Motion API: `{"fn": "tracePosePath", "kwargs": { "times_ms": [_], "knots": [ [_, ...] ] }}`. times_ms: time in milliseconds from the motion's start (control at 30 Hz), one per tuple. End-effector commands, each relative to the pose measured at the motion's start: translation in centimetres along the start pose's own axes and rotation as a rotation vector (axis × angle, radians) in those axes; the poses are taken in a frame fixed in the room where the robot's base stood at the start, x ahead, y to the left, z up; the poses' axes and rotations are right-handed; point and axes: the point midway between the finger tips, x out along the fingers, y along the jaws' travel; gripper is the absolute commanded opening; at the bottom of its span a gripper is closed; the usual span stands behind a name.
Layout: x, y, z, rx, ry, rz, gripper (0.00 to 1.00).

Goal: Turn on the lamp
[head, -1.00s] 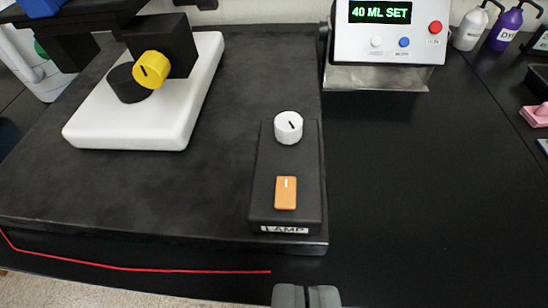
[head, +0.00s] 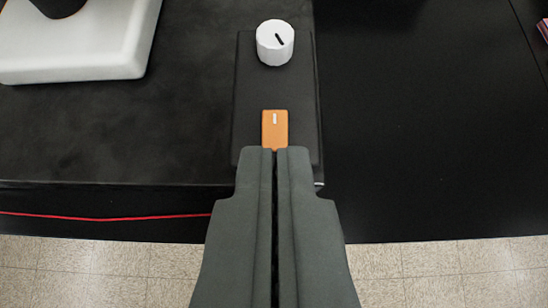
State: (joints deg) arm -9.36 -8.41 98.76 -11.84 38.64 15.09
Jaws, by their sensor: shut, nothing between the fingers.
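The lamp control box (head: 251,95) is a black block on the dark slab. It carries an orange rocker switch (head: 275,128) with a small white mark near its upper end, and a white knob (head: 275,43) with a black line beyond it. My gripper (head: 274,150) is shut and empty. Its fingertips appear at the near edge of the orange switch and cover the near end of the box, with its LAMP label hidden. I cannot tell whether the tips touch the switch.
The dark slab (head: 170,130) fills the left, with a white base (head: 90,45) at the upper left. A red line (head: 110,215) runs along the near left edge. Tiled floor (head: 440,270) shows in front.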

Motion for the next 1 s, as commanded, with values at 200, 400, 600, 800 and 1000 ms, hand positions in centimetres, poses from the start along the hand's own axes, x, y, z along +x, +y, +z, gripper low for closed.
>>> {"fn": "tracePosePath", "kwargs": {
  "times_ms": [200, 400, 600, 800, 1000],
  "knots": [
    [3.9, 0.1, 0.1, 0.000, -0.003, 0.001, 0.00],
    [7.5, 0.0, 0.1, 0.000, -0.002, 0.001, 0.00],
    [9.7, 0.0, 1.5, -0.001, -0.002, 0.000, 0.00],
    [10.8, 0.0, 2.6, 0.000, -0.001, 0.000, 0.00],
    [11.0, 0.0, 2.9, 0.000, 0.000, 0.000, 0.00]
  ]
}}
